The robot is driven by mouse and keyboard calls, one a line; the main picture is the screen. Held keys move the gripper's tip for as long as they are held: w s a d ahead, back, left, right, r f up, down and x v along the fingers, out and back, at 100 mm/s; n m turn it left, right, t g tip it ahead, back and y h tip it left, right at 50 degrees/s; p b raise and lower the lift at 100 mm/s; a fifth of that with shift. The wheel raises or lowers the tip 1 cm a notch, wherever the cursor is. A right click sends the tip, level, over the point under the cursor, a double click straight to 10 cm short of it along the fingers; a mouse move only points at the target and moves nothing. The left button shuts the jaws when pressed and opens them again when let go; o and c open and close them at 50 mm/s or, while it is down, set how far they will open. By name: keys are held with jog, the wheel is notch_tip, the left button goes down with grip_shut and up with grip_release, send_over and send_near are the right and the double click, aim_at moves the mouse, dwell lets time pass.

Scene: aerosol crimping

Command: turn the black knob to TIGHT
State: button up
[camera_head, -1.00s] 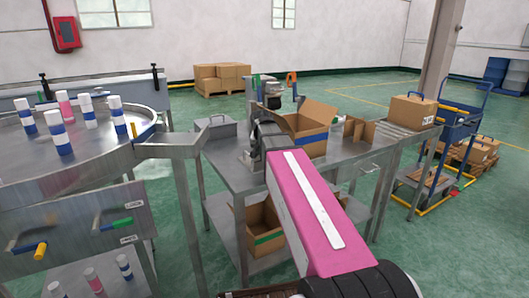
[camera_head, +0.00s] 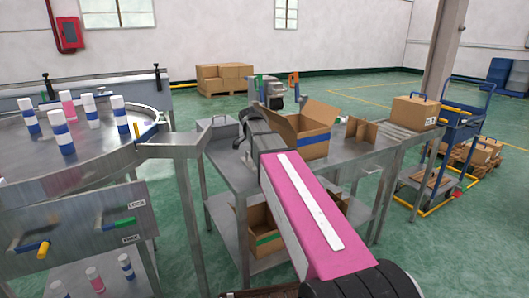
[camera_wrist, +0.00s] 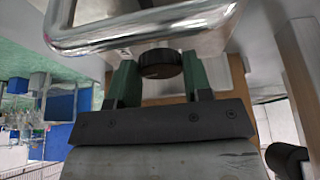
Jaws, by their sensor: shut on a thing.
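In the wrist view, the round black knob (camera_wrist: 160,63) sits between the two green fingers of my gripper (camera_wrist: 160,78), just below a shiny metal bar (camera_wrist: 150,22). The fingers are closed on its sides. No TIGHT mark or pointer can be read on or around the knob. The knob and my fingertips cannot be made out there.
At left is a round metal table (camera_head: 95,158) with several white-and-blue cans. A lever panel (camera_head: 75,225) marked LOCK and FREE is below it.

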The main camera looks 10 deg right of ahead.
jog(key=shift+w+m+g, duration=0.15)
jog(key=shift+m+g, duration=0.35)
jog(key=shift+m, duration=0.6)
jog(key=o, duration=0.9)
jog(key=shift+a+r, duration=0.1)
jog(key=v, duration=1)
jog(key=shift+a+r, duration=0.15)
jog(key=shift+r, duration=0.1)
